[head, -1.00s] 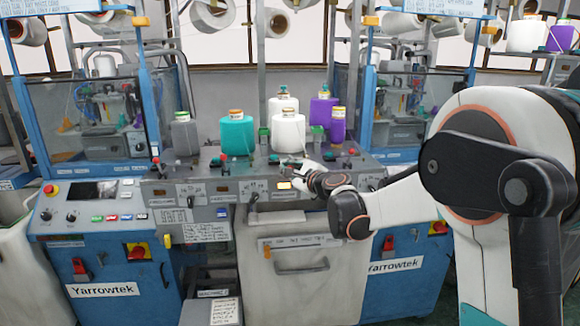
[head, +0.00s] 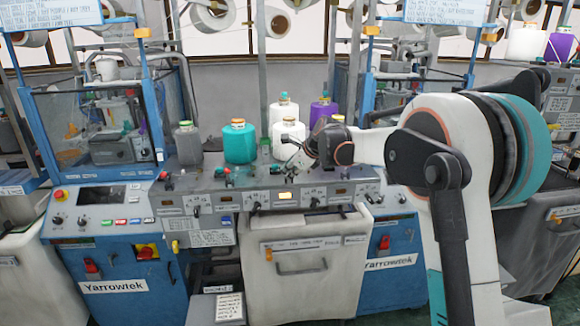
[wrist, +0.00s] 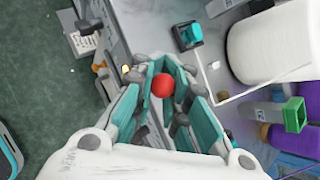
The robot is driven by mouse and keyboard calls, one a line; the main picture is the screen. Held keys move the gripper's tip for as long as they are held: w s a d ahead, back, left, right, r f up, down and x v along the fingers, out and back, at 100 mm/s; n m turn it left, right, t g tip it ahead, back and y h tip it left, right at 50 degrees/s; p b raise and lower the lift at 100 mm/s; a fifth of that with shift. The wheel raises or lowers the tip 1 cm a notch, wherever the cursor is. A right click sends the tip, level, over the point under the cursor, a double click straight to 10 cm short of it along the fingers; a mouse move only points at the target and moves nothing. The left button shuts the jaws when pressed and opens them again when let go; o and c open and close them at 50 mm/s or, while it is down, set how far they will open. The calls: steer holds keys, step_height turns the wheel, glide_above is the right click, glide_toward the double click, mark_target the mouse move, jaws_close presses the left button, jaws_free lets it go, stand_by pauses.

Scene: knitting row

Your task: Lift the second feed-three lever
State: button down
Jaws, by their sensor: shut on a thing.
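A round red knob (wrist: 163,86) sits between the teal-lined fingers of my gripper (wrist: 160,95) in the wrist view. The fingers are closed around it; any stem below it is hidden. In the head view my gripper (head: 290,158) is at the machine's control ledge (head: 203,183), in front of the white yarn cones, and hides the knob there. Another lever with a teal knob (wrist: 188,36) stands apart from my gripper in the wrist view. A red-knobbed lever (head: 165,176) stands farther left on the ledge.
A teal yarn cone (head: 239,142), a grey cone (head: 187,144) and a purple cone (head: 322,110) stand close behind the ledge. A large white cone (wrist: 270,45) is near my fingers in the wrist view. A white bin (head: 300,272) stands below the panel.

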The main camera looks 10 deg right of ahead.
steer(key=shift+w+r+g+p, duration=0.15)
steer(key=shift+w+g+p, duration=0.2)
steer(key=shift+g+p, duration=0.4)
steer(key=c, duration=1.7)
jaws_free()
steer(key=v, duration=1.2)
steer(key=shift+w+a, duration=0.1)
